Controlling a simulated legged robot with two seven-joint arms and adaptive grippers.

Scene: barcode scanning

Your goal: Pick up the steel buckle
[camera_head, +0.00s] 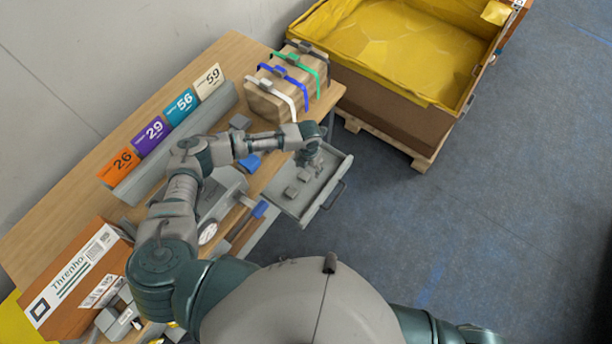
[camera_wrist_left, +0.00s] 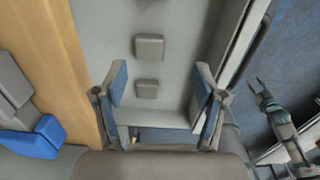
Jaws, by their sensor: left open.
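Small grey blocks lie in the open grey drawer (camera_head: 325,188); they look like metal buckles, but I cannot tell which is the steel buckle. In the head view, one grey block (camera_head: 291,192) and another (camera_head: 304,176) lie on the drawer floor. In the left wrist view, a farther block (camera_wrist_left: 149,47) and a nearer block (camera_wrist_left: 147,88) show. My left gripper (camera_head: 312,155) is over the drawer's far end. In its wrist view, the left gripper (camera_wrist_left: 160,82) is open, with its blue-padded fingers apart and the nearer block between them in the picture.
A wrapped box (camera_head: 265,103) with white, blue and green straps stands on the wooden table (camera_head: 60,205). Numbered cards stand behind; a Threnho carton (camera_head: 65,295) is at left. A yellow-lined crate (camera_head: 400,125) stands beyond. My right arm's hand (camera_wrist_left: 262,92) shows small.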

